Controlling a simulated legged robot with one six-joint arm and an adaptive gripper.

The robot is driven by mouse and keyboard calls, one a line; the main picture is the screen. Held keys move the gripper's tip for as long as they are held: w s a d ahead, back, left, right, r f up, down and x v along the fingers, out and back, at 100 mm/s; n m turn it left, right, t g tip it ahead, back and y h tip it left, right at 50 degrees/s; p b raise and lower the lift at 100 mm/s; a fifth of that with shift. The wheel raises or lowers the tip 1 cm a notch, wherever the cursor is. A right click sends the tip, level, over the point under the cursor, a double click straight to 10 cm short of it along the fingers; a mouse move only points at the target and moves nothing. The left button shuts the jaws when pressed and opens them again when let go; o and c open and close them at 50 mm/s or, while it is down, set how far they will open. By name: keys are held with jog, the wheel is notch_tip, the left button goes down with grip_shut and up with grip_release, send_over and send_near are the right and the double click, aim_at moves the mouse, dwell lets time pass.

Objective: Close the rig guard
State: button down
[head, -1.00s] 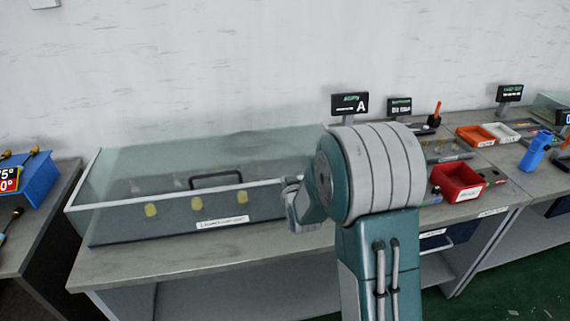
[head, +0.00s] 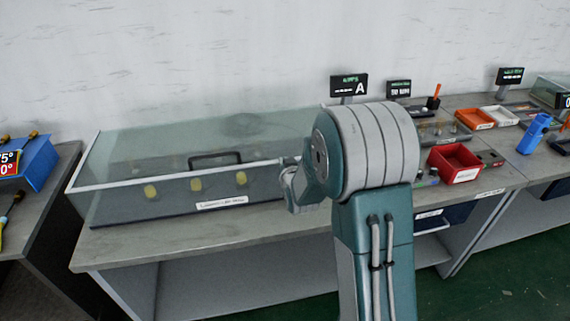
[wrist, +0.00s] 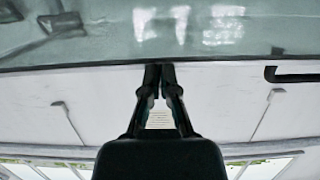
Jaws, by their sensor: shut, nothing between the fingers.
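The rig guard (head: 115,185) is a clear box-like cover with a pale frame, over a dark base (head: 130,213) at the left of the bench in the head view. Its pale front rail runs low above the base's front side; I cannot tell if it rests fully down. A dark handle (head: 215,156) shows on the guard. My gripper (wrist: 160,68) is shut and empty in the wrist view, its tips at the edge of a greenish clear panel (wrist: 110,45). In the head view my arm hides the guard's right end, and the fingers are not clear.
Several yellow pieces (head: 195,184) sit along the rig. A small sign (head: 349,85) stands behind my arm. The bench's front strip (head: 150,240) is clear.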

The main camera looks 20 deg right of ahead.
jog(key=s+f, duration=0.3)
jog(key=s, duration=0.5)
jog(key=s+a+r+g, duration=0.35)
jog(key=s+r, duration=0.45)
jog(key=r, duration=0.3)
jog(key=s+a+r+g, duration=0.1)
jog(key=s+r+g, duration=0.1)
jog(key=s, duration=0.9)
jog(key=s+r+g+y, duration=0.1)
jog(key=s+r+g, duration=0.2)
jog(key=s, duration=0.7)
jog(key=shift+s+a+r+n+g, duration=0.15)
jog(key=shift+s+a+n+g, duration=0.25)
jog(key=shift+g, duration=0.15)
